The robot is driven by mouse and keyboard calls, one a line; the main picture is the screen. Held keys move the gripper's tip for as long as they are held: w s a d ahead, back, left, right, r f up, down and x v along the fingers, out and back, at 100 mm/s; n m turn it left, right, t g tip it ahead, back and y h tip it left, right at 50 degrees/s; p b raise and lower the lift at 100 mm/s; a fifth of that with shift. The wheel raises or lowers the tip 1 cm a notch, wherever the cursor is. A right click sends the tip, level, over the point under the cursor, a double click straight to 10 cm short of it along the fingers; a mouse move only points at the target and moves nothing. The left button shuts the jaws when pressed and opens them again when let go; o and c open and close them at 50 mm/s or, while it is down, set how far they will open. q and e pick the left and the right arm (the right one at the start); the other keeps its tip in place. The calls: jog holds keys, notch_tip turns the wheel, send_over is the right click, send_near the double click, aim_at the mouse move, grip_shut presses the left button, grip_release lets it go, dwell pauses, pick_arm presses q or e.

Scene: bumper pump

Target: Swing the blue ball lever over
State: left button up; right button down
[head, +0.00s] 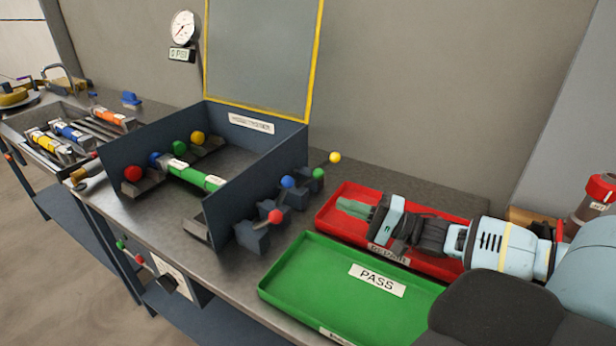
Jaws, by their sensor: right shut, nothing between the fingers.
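A test box (255,160) with dark walls and a raised yellow-edged lid stands on the bench, holding a green bumper (196,175). A blue ball (288,182) is on a lever outside its right wall, between a red ball (275,216) and a green ball (318,174); a yellow ball (335,157) is farthest back. Another blue ball (156,159) is at the left side, with red, green and yellow balls. My right gripper (352,208) is shut and empty, over the red tray, right of the right-side blue ball and apart from it. My left gripper is not in view.
The red tray (327,215) lies right of the levers, with a green PASS tray (300,290) in front of it. A gauge (183,28) hangs on the wall. Several bumpers (70,131) lie at the far left. A red container (598,195) stands at the right edge.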

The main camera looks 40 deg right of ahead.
jog(key=shift+w+d, duration=0.3)
jog(key=shift+w, duration=0.05)
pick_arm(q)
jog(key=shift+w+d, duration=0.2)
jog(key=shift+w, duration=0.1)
pick_arm(e)
jog(key=shift+a+r, duration=0.1)
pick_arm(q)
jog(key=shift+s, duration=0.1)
pick_arm(e)
send_near(284, 192)
jog(key=shift+w+a+r, duration=0.35)
jog(key=shift+w+r, duration=0.3)
jog(key=shift+w+a+r, duration=0.4)
jog(key=shift+w+r, duration=0.2)
jog(key=shift+w, duration=0.05)
jog(key=shift+w+a+r, duration=0.35)
jog(key=shift+w+r, duration=0.3)
